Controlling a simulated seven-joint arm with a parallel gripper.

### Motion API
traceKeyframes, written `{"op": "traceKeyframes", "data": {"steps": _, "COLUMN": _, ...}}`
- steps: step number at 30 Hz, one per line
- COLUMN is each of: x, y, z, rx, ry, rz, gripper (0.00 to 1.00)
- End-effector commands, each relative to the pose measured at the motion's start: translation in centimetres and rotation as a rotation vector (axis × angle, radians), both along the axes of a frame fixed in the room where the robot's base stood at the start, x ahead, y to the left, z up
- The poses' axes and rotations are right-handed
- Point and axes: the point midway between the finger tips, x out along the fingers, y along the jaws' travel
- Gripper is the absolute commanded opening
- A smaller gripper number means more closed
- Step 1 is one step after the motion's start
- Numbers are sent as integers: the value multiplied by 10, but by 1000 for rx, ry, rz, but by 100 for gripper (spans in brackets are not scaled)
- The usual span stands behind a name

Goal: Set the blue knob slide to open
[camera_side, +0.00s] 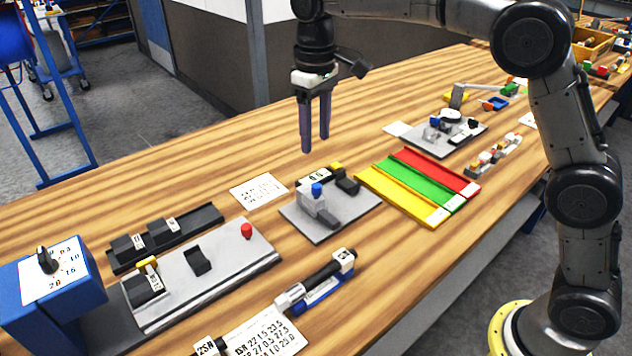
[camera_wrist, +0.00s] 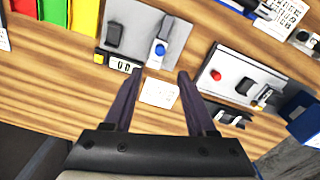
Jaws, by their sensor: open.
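The blue knob (camera_side: 316,189) stands on a grey block on a light grey plate (camera_side: 291,209) in the middle of the bench. A dark grey block lies beside it, and a black piece with a white marked label (camera_side: 318,176) and a yellow block (camera_side: 337,167) sit at the plate's back edge. The label is too small to read. In the wrist view the blue knob (camera_wrist: 160,49) is just beyond my fingertips. My gripper (camera_side: 315,144) is open and empty, pointing down above the bench behind the plate, apart from the knob. It also shows in the wrist view (camera_wrist: 160,75).
Yellow, green and red channels (camera_side: 430,179) lie right of the plate. A white card (camera_side: 258,191) lies to its left. A long plate with a red knob (camera_side: 247,231) and a blue box (camera_side: 75,305) are at front left. Another fixture (camera_side: 465,135) stands farther right.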

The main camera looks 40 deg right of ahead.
Motion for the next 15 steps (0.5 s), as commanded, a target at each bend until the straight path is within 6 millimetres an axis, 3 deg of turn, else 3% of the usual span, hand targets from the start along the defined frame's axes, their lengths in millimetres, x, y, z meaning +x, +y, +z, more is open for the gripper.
{"op": "traceKeyframes", "data": {"steps": 15, "x": -1, "y": -1, "z": -96, "rx": -1, "ry": 3, "rz": -1, "gripper": 56}}
